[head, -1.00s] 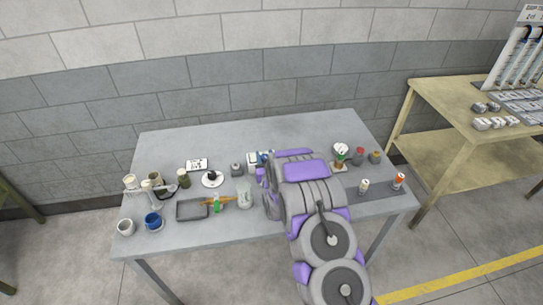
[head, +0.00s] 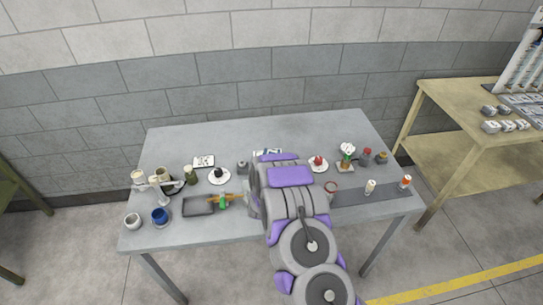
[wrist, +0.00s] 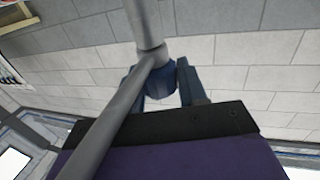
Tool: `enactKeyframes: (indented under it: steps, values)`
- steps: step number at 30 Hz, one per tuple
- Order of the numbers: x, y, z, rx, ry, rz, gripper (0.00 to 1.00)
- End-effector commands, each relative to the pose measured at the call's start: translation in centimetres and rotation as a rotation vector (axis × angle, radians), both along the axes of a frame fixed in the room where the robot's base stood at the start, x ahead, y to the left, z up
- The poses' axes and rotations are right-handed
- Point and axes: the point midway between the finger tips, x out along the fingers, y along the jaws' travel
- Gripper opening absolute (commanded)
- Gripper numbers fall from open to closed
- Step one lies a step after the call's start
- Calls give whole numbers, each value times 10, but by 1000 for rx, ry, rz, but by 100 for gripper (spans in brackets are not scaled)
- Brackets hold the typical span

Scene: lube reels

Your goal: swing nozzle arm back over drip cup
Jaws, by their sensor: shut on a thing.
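In the wrist view my gripper (wrist: 160,82) has a dark finger on each side of a rounded blue knob and is shut on it. The knob meets a jointed grey tube (wrist: 147,30), which looks like the nozzle arm. One piece runs up out of the frame and another crosses to the lower left. In the head view my own arm hides the gripper and what it holds, near the table's front middle.
A red item on a white plate (head: 318,164) and small bottles are right. The table's back is clear.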

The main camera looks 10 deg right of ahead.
Motion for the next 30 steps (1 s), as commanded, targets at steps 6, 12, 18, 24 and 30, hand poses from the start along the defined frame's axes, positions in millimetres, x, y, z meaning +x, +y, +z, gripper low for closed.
enactKeyframes:
  steps: [6,12,18,24,30]
  values:
    - [1,2,2,0,-4,4,45]
    - [1,1,1,0,-2,3,63]
    - [0,1,1,0,-1,2,63]
    - [-10,4,1,1,1,3,63]
    - [-42,13,0,2,4,4,63]
